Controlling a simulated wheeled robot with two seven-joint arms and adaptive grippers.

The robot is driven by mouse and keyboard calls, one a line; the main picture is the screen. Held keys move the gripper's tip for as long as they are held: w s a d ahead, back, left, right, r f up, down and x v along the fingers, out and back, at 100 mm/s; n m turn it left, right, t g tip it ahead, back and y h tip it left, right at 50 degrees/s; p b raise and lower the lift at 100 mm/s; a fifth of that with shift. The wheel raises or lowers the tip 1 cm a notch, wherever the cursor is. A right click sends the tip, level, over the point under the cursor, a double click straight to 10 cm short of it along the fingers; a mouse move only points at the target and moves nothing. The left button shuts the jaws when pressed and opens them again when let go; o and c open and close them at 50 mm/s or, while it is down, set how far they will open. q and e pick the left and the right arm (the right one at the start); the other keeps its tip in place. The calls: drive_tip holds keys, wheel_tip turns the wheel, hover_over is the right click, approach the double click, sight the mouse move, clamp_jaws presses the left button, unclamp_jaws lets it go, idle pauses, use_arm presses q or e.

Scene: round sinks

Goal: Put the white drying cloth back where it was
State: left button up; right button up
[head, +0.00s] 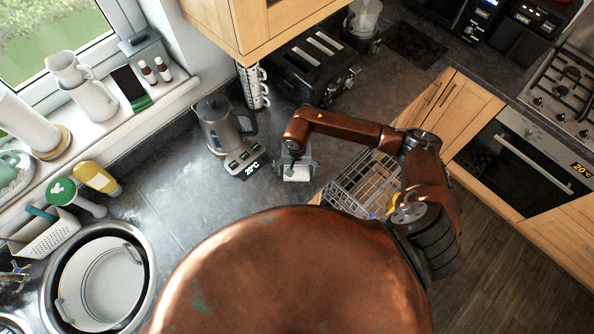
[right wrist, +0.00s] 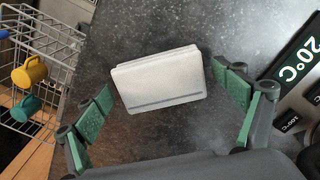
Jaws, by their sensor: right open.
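The white drying cloth (right wrist: 158,78) lies folded on the dark countertop, with a grey stripe near one edge. In the right wrist view it sits between the spread green-padded fingers of my right gripper (right wrist: 168,104), apart from both. In the head view the cloth (head: 297,173) shows as a small white patch under my right gripper (head: 296,168), which covers part of it. My right gripper is open and empty above the cloth. My left gripper does not show in either view.
A kettle (head: 221,125) on a base with a 20°C display (head: 252,169) stands left of the cloth. A wire dish rack (head: 352,184) is to the right, with a yellow mug (right wrist: 30,72) and a teal mug (right wrist: 27,107). A toaster (head: 316,62) stands behind.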

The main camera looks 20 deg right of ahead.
sight(296, 172)
drive_tip(key=shift+r, duration=0.25)
wheel_tip(296, 172, up, 12)
drive_tip(key=b, duration=0.3)
drive_tip(key=shift+f, duration=0.1)
